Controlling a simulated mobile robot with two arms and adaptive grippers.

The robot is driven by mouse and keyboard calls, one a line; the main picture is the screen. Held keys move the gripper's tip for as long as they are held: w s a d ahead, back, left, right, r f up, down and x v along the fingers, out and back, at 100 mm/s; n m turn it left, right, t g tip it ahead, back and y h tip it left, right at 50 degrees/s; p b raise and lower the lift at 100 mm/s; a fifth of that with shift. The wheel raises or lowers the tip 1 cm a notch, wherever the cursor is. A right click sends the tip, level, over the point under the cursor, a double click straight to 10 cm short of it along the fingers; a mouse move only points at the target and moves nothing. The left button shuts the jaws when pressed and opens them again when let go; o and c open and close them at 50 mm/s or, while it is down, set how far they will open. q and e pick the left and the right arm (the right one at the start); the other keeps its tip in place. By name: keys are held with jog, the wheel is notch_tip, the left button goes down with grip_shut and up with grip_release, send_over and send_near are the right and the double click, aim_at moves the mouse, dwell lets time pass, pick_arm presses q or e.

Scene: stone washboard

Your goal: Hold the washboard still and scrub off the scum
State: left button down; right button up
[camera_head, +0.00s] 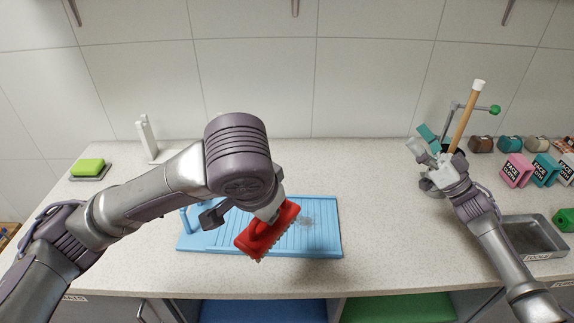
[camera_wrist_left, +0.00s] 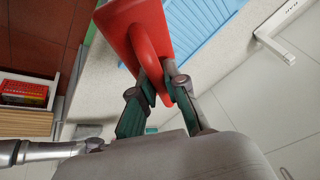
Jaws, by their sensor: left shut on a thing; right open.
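The blue washboard (camera_head: 325,240) lies flat on the counter in the head view, partly hidden by my left arm. A greyish patch of scum (camera_head: 306,222) shows on its ribbed right part. My left gripper (camera_wrist_left: 155,85) is shut on the handle of a red scrub brush (camera_head: 268,232). In the head view the brush is tilted, bristles down, over the washboard; I cannot tell whether they touch. The brush also fills the upper middle of the left wrist view (camera_wrist_left: 145,25). My right gripper (camera_head: 424,142) is open and empty at the right, well away from the washboard.
A wooden stick with a white top (camera_head: 466,115) and a tap with a green knob (camera_head: 494,109) stand by my right gripper. A grey tray (camera_head: 535,236) and face cloth boxes (camera_head: 516,170) are at far right. A green sponge (camera_head: 88,167) lies left. The counter right of the washboard is clear.

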jog(key=s+a+r+n+g+y, duration=0.1)
jog(key=a+r+n+g+y, duration=0.2)
jog(key=a+n+g, duration=0.4)
jog(key=s+a+r+n+g+y, duration=0.2)
jog(key=a+r+n+g, duration=0.1)
jog(key=a+g, duration=0.4)
jog(key=n+g+h, duration=0.9)
jog(key=n+h, duration=0.1)
jog(key=h, duration=0.5)
send_over(264, 225)
jog(key=w+d, duration=0.2)
jog(key=w, duration=0.3)
notch_tip(264, 225, down, 2)
jog(key=d+h, duration=0.1)
jog(key=d+f+t+h, duration=0.1)
jog(key=h, duration=0.1)
jog(key=shift+s+f, duration=0.1)
jog(key=shift+f+t+h, duration=0.15)
jog(key=shift+t+h, duration=0.15)
jog(key=x, duration=1.1)
jog(key=shift+s+f, duration=0.1)
jog(key=shift+f, duration=0.15)
